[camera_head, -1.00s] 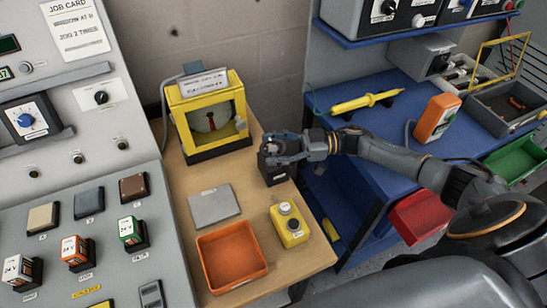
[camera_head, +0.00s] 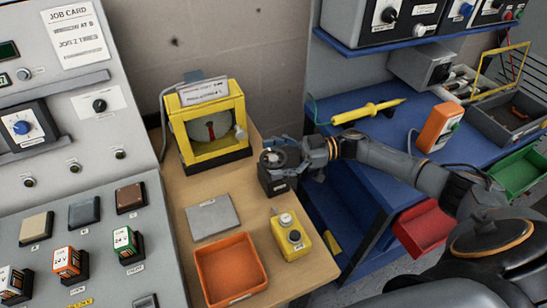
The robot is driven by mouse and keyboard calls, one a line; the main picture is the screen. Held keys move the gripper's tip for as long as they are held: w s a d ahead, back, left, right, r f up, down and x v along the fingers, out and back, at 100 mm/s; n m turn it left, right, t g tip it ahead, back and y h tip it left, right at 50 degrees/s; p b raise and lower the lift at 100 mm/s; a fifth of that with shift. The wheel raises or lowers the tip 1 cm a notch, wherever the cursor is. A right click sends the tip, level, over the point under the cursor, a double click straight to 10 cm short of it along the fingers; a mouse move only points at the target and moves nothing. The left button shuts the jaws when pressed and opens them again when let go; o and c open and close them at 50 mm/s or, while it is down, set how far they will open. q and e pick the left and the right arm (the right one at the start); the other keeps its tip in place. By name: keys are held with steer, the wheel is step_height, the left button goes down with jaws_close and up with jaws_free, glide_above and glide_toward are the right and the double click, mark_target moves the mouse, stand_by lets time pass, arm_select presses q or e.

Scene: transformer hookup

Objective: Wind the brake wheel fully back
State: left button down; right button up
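A small black box (camera_head: 274,182) stands on the wooden bench, and a dark round wheel with a lighter middle (camera_head: 272,158) sits on its top. I take this for the brake wheel; how far it is turned I cannot tell. My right gripper (camera_head: 288,158) is just right of the wheel, at about its height. Its fingers are spread and look empty; whether one touches the rim I cannot tell. A yellow-framed gauge (camera_head: 213,155) with a red pointer stands behind, with a knob on its right side. My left gripper is not in view.
An orange tray (camera_head: 231,297), a grey plate (camera_head: 212,217) and a yellow button box (camera_head: 291,237) lie on the wooden bench (camera_head: 186,185). A grey control panel is on the left. A blue bench (camera_head: 370,180) with tools is under my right arm.

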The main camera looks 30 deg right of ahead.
mark_target(274, 157)
steer(key=shift+r, duration=0.15)
step_height(274, 157, up, 10)
steer(key=shift+f, duration=0.15)
stand_by(0.3)
stand_by(0.4)
